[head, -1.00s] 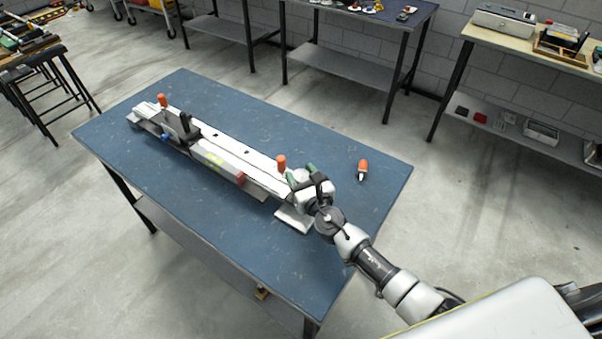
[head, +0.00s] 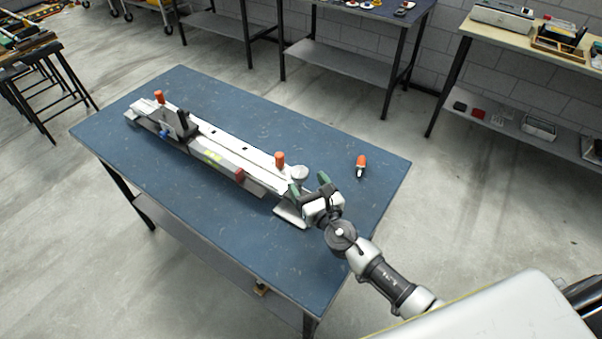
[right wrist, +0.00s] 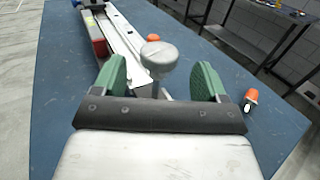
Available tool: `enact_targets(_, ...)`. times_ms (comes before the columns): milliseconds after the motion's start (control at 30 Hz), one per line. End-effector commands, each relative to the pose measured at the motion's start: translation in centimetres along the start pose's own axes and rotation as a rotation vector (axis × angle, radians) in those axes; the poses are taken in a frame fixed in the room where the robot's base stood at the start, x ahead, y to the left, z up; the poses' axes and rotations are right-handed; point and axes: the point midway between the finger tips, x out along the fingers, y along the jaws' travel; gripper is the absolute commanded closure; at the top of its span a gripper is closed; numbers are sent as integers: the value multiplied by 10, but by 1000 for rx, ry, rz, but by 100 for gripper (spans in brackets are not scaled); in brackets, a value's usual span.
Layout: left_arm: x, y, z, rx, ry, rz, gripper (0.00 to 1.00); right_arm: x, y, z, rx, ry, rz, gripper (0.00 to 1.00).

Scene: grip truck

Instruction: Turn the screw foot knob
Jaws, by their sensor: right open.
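The screw foot knob (head: 300,173) is a round grey disc at the near right end of a long white and grey rail-like device (head: 235,155) on the blue table. In the right wrist view the knob (right wrist: 159,56) stands on a stem, seen between and just beyond the green fingers. My right gripper (head: 309,183) is open and empty, its fingertips close to the knob on its near side. Its two spread fingers also frame the knob in the right wrist view (right wrist: 160,78). I see no contact with the knob. My left gripper is not in view.
Orange handles stand up on the device, one (head: 280,160) close to the knob. A loose orange-capped item (head: 361,165) lies on the blue table (head: 300,260), right of the device. The table's right part is otherwise clear. Other workbenches stand behind.

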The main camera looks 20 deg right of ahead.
Motion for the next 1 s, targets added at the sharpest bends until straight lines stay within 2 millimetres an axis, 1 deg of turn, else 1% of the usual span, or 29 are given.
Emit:
enact_targets(33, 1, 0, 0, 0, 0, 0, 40, -12, 0, -2, 1, 3, 1, 27)
enact_targets(100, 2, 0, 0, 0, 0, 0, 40, -25, 0, -2, 1, 2, 1, 27)
enact_targets(200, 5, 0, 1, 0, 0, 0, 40, -41, 0, -2, 0, 2, 0, 27)
enact_targets(333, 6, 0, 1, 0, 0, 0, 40, -54, 0, -1, 0, 0, 1, 27)
enact_targets(500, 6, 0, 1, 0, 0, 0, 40, -58, 0, 0, 1, 0, 0, 27)
enact_targets(1000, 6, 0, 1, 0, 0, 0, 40, -57, 0, 0, 1, 0, 0, 27)
